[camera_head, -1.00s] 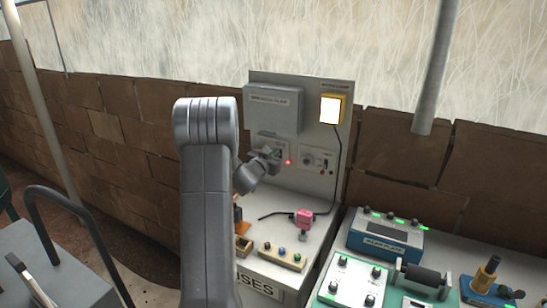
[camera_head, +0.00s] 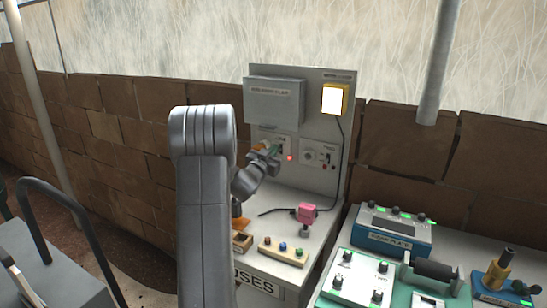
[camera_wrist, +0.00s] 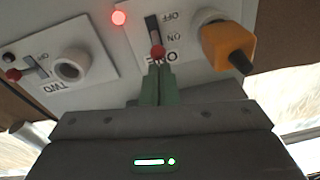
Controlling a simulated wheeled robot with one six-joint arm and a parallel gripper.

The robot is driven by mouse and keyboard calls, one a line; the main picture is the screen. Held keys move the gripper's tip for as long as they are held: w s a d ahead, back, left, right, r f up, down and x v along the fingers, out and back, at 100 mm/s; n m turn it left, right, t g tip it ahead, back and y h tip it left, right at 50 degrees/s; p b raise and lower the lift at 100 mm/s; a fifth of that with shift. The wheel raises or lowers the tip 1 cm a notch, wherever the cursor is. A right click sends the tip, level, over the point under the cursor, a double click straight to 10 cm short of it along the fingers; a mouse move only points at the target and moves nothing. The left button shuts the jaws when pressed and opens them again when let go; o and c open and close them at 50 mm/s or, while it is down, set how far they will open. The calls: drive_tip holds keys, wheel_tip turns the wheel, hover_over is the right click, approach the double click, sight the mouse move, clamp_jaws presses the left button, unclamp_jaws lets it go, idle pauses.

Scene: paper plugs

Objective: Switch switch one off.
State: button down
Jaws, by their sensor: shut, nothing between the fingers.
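Switch one shows in the wrist view as a dark slot with a red-tipped lever (camera_wrist: 157,52) on a white plate marked ONE, which appears upside down. The red tip lies at the ON end of the slot, away from the OFF mark. My gripper (camera_wrist: 158,72) is shut, its green fingertips right at the red tip; whether they touch cannot be told. In the head view my gripper (camera_head: 270,155) is at the panel, covering much of switch one. A red lamp (camera_wrist: 119,17) beside it is lit and also shows in the head view (camera_head: 290,158).
An orange plug (camera_wrist: 228,45) sits in the socket beside switch one. Switch two (camera_wrist: 35,66) and its empty socket (camera_wrist: 73,66) are on the neighbouring plate. A yellow-framed lamp (camera_head: 335,99) glows above. A pink plug (camera_head: 307,213) and a wooden strip (camera_head: 283,251) are on the bench below.

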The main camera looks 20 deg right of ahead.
wheel_tip(320, 180, down, 2)
drive_tip(key=b, duration=0.3)
drive_tip(key=shift+s+a, duration=0.1)
drive_tip(key=shift+r, duration=0.1)
drive_tip(key=r+p, duration=0.1)
drive_tip(key=p, duration=0.2)
drive_tip(key=r+p, duration=0.1)
drive_tip(key=p, duration=0.3)
drive_tip(key=r+g+y+p, duration=0.1)
drive_tip(key=p, duration=0.3)
drive_tip(key=shift+w+d+r, duration=0.3)
drive_tip(key=shift+d+r, duration=0.05)
drive_tip(key=p, duration=0.2)
drive_tip(key=g+y+p, duration=0.1)
drive_tip(key=p, duration=0.2)
drive_tip(key=shift+w+d+r, duration=0.15)
drive_tip(key=shift+r, duration=0.15)
